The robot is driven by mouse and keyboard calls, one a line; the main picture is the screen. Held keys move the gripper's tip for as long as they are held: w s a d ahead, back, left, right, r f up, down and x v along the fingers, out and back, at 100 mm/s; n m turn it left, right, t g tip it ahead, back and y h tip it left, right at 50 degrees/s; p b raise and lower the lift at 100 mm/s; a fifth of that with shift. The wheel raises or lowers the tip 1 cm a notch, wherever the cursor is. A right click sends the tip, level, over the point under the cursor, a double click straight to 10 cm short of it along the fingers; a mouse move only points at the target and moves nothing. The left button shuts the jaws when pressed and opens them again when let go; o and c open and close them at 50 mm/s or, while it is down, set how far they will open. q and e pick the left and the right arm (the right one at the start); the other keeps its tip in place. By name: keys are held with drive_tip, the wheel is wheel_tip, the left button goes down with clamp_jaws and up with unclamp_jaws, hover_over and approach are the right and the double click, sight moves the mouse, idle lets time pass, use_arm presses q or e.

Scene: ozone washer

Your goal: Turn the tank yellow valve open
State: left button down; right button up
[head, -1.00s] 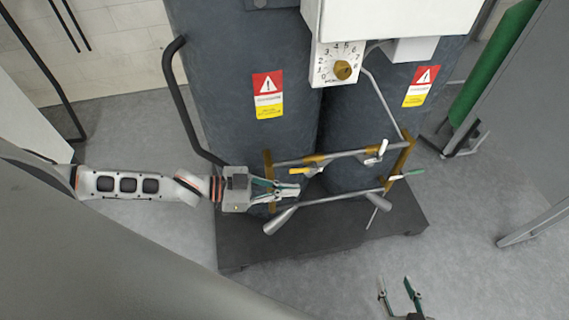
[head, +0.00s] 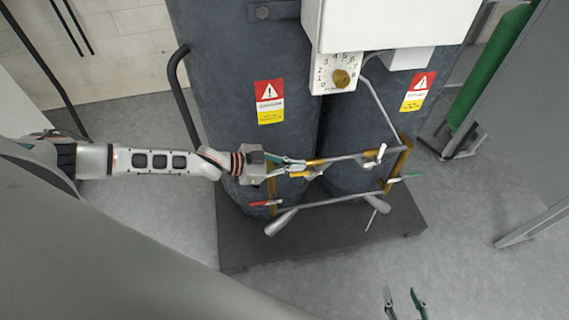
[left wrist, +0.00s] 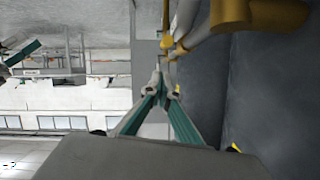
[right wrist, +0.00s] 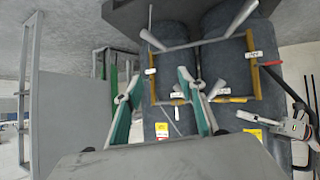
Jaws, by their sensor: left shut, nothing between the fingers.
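The yellow valve handle (head: 300,174) sits on the upper pipe of the tank frame, left of its middle, and points sideways to the left. My left gripper (head: 303,165) is shut and empty, with its fingertips right by this handle; I cannot tell whether they touch. In the left wrist view the closed fingertips (left wrist: 160,88) lie just below yellow and brass pipe parts (left wrist: 168,42). My right gripper (head: 405,292) is open and empty at the bottom of the head view, well away from the valves; its spread fingers also show in the right wrist view (right wrist: 160,90).
Two dark tanks (head: 240,75) stand on a black base (head: 330,245). A dial (head: 341,78) hangs above.

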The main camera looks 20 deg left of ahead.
sight(293, 174)
use_arm(q)
drive_tip(key=f, duration=0.3)
drive_tip(key=shift+a, duration=0.4)
